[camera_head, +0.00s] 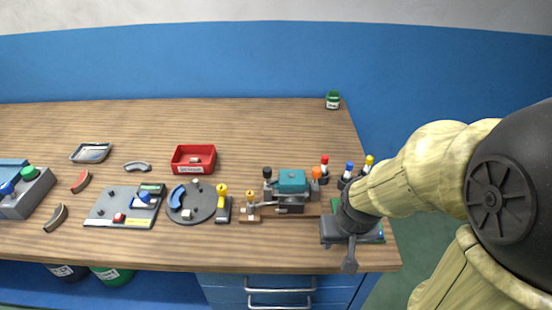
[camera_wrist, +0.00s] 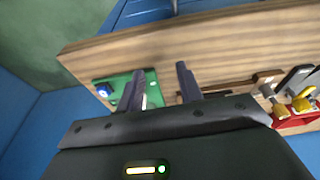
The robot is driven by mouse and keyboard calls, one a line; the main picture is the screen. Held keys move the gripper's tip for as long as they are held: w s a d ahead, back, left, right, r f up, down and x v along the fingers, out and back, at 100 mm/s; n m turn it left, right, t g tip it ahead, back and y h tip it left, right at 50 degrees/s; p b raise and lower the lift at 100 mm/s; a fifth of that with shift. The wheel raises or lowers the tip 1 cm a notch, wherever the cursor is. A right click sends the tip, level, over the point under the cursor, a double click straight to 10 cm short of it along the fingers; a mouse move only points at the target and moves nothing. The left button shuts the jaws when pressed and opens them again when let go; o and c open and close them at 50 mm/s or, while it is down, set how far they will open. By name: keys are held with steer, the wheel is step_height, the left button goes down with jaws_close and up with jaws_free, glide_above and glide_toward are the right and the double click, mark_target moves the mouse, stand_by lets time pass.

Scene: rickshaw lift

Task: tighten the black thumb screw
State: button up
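A black knob (camera_head: 267,172) stands upright at the left end of a fixture with a teal block (camera_head: 292,181); I take it for the black thumb screw, but it is small. An orange knob (camera_head: 316,172) stands at the fixture's right end. My gripper (camera_head: 349,262) is at the table's front right, to the right of the fixture and apart from the black knob. In the wrist view my gripper (camera_wrist: 160,72) has its two fingers apart with nothing held between them. I cannot make out the black knob in the wrist view.
A green plate (camera_wrist: 123,88) lies by my fingers in the wrist view. Red-, blue- and yellow-topped items (camera_head: 325,166) stand behind my gripper. A round grey plate (camera_head: 198,205), a red bin (camera_head: 193,158) and a grey board (camera_head: 110,207) lie left. The table's back is mostly clear.

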steer(key=shift+o, duration=1)
steer(key=shift+r, duration=0.15)
steer(key=w+a+r+n+g+p, duration=0.1)
steer(key=w+a+r+n+p, duration=0.4)
steer(key=w+r+p, duration=0.7)
step_height(320, 180, up, 11)
steer(key=n+g+p, duration=0.2)
steer(key=n+p, duration=0.2)
steer(key=p, duration=0.8)
glide_above(267, 169)
steer(key=shift+r, duration=0.1)
step_height(267, 169, down, 18)
steer(key=p, duration=0.4)
steer(key=shift+r, duration=0.25)
